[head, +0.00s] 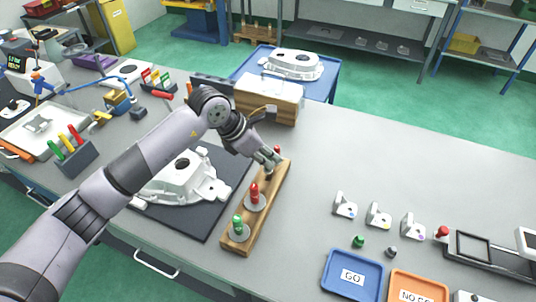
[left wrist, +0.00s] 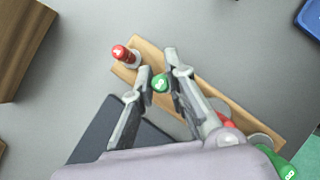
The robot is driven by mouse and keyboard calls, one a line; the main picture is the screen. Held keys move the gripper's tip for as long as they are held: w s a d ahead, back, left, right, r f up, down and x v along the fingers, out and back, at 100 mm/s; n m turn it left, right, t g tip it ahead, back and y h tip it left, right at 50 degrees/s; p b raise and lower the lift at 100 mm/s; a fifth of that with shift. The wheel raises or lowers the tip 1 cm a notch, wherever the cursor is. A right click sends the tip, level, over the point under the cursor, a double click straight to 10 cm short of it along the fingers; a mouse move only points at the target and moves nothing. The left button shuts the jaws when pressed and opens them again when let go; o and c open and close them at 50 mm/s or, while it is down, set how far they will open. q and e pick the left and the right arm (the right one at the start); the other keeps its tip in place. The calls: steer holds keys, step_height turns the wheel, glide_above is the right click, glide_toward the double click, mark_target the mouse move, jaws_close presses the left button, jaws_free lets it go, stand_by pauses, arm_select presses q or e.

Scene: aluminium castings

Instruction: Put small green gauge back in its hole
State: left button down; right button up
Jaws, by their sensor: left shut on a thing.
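My left gripper (head: 272,163) is over the far part of a wooden gauge rack (head: 272,188). In the left wrist view its fingers (left wrist: 161,72) are shut on the small green gauge (left wrist: 160,84), whose round green top shows between them. In the head view the fingers hide this gauge. Whether its lower end is in a hole or above the rack, I cannot tell. A small red gauge (left wrist: 121,53) stands at the rack's far end. A larger red gauge (head: 254,191) and a larger green gauge (head: 238,223) stand at the near end. My right gripper is not in view.
A white casting (head: 180,182) lies on a dark mat left of the rack. A wooden box (head: 268,101) stands behind it. Brackets, a blue GO tray (head: 352,277) and an orange tray (head: 418,287) are to the right.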

arm_select(q)
steer(key=shift+f+b, duration=1.45)
steer(key=shift+f, duration=0.15)
steer(key=c, duration=1.5)
jaws_free()
steer(key=v, duration=1.2)
